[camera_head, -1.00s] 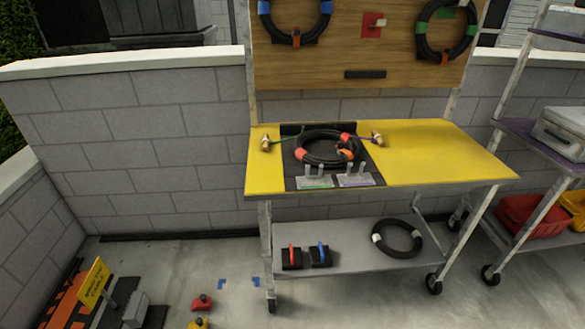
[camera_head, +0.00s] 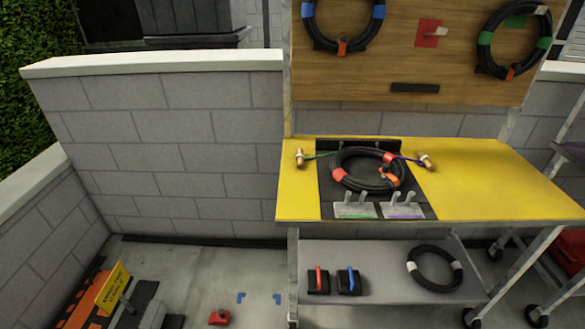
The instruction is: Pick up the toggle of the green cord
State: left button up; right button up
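The green cord (camera_head: 318,155) lies at the left side of the black mat on the yellow tabletop. Its tan toggle (camera_head: 300,158) sits at the cord's left end on the yellow surface. A purple cord (camera_head: 408,159) with a similar tan toggle (camera_head: 427,162) lies on the right side of the coil. Neither of my grippers shows in the head view.
The yellow cart top (camera_head: 475,180) is clear on the right. Two grey fixtures (camera_head: 355,211) with upright pegs stand at the mat's front edge. A wooden board (camera_head: 395,70) with hung coils rises behind. The lower shelf (camera_head: 385,265) holds red and blue-handled blocks and a coil.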

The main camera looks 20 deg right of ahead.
aim_at(300, 158)
jog(key=z, duration=0.2)
jog(key=i, duration=0.9)
jog(key=z, duration=0.85)
